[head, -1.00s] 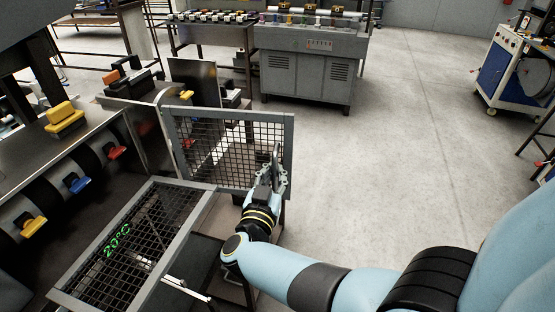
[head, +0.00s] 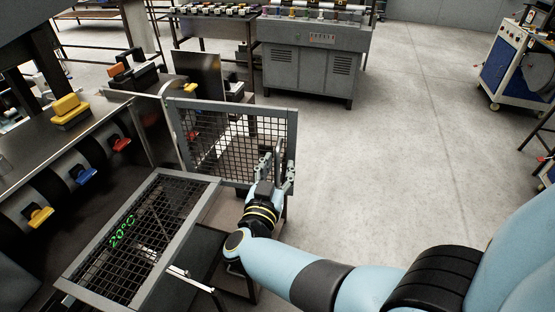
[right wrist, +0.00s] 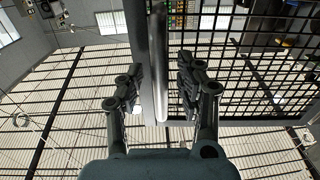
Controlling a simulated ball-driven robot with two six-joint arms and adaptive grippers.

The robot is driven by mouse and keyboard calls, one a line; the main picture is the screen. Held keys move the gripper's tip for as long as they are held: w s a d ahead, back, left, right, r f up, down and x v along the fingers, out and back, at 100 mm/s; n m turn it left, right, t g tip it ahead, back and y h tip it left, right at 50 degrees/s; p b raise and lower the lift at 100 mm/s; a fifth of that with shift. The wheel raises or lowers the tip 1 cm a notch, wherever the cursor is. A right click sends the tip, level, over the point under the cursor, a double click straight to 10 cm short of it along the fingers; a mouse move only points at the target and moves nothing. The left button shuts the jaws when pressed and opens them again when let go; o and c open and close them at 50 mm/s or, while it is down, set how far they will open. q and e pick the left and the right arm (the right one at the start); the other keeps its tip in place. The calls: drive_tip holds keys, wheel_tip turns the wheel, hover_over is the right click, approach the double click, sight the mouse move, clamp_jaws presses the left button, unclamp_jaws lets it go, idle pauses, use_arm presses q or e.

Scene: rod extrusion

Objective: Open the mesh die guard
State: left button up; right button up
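The mesh die guard (head: 235,106) is a grey-framed panel of dark wire mesh standing upright beside the machine in the head view. In the right wrist view its grey frame (right wrist: 142,60) and mesh (right wrist: 265,60) show beyond the fingers. A pale upright handle bar (right wrist: 159,60) runs along the frame. My right gripper (head: 276,168) is at the guard's right side. In the right wrist view its fingers (right wrist: 157,95) are apart, one on each side of the bar, with a gap visible on the right. Contact on the left is unclear. My left gripper is out of view.
A second mesh panel (head: 200,195) lies low at the left, with a green "20°C" readout over it. The machine carries yellow, blue and red knobs (head: 82,174). A grey cabinet (head: 310,65) stands behind. The floor (head: 410,130) at right is clear.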

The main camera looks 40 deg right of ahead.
sight(282, 122)
wheel_tip(282, 122, up, 9)
drive_tip(key=shift+r, duration=0.5)
idle(0.6)
